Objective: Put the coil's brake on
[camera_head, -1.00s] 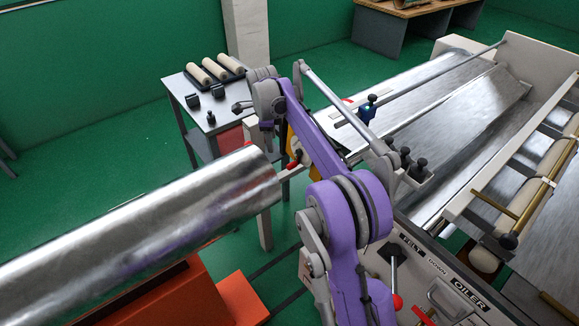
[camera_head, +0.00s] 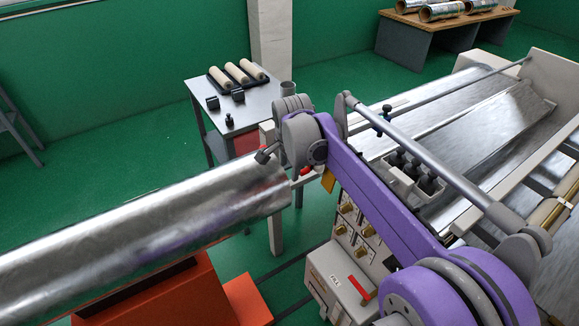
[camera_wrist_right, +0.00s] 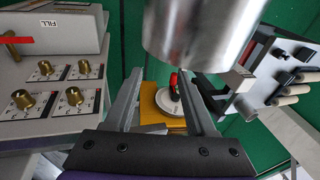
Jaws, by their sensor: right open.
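The coil is a large shiny foil roll (camera_head: 150,225) reaching in from the left in the head view. Its end also fills the top of the right wrist view (camera_wrist_right: 200,35). A red handle on a round white disc (camera_wrist_right: 170,101), which looks like the brake, sits on a yellow part below the coil's end. A bit of red (camera_head: 306,171) also shows beside the coil's end in the head view. My right gripper (camera_wrist_right: 160,73) is open, its fingers apart and pointing towards the red handle. I cannot tell whether they touch it. My left gripper is out of view.
An orange stand (camera_head: 165,295) is under the coil. A grey side table (camera_head: 210,120) with pale rolls stands behind. A panel with brass knobs and a white FILL box (camera_head: 335,283) are below my right arm. The machine bed (camera_head: 480,115) lies to the right.

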